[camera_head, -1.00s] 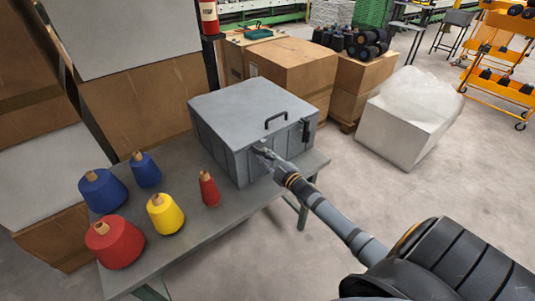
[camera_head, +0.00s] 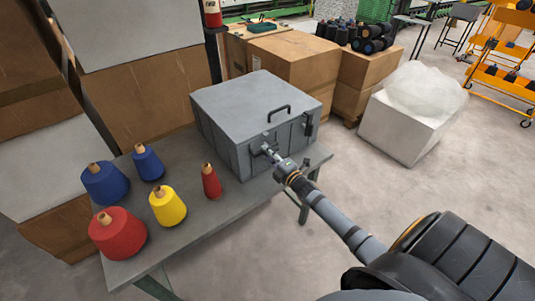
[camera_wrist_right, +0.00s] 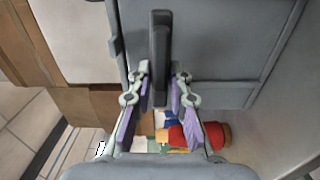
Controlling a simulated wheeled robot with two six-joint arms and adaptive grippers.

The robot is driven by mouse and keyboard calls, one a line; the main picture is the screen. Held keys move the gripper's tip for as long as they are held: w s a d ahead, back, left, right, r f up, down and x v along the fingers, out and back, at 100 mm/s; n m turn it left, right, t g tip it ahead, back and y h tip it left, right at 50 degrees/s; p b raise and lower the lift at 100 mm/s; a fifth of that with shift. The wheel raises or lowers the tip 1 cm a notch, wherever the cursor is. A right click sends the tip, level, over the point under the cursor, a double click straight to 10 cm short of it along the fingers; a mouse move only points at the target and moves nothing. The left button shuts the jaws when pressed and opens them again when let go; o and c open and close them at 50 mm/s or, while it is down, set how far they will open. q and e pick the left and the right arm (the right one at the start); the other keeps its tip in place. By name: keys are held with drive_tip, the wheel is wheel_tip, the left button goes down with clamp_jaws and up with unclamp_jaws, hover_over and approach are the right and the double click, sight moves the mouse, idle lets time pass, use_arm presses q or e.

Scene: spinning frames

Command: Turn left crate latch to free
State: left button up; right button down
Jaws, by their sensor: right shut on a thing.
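The grey crate (camera_head: 240,117) stands on the table with a black handle on its lid. Its right latch (camera_head: 308,125) is a dark upright bar on the front. My right gripper (camera_head: 268,152) is at the left part of the front face and mostly hides the left latch there. In the right wrist view, the left latch (camera_wrist_right: 160,45) is a dark bar running up and down the picture. My right gripper's fingers (camera_wrist_right: 159,88) are shut on its lower end. My left gripper is not in view.
Blue, red and yellow yarn cones, including a small red cone (camera_head: 210,181), stand on the grey table (camera_head: 205,225) left of the crate. Cardboard boxes (camera_head: 295,66) are behind it. Open floor lies to the right.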

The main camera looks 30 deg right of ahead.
drive_tip(key=shift+f+n, duration=0.15)
drive_tip(key=shift+n, duration=0.15)
drive_tip(key=c, duration=1.4)
unclamp_jaws()
drive_tip(key=shift+o, duration=0.2)
drive_tip(key=s+d, duration=0.1)
drive_tip(key=s, duration=1.1)
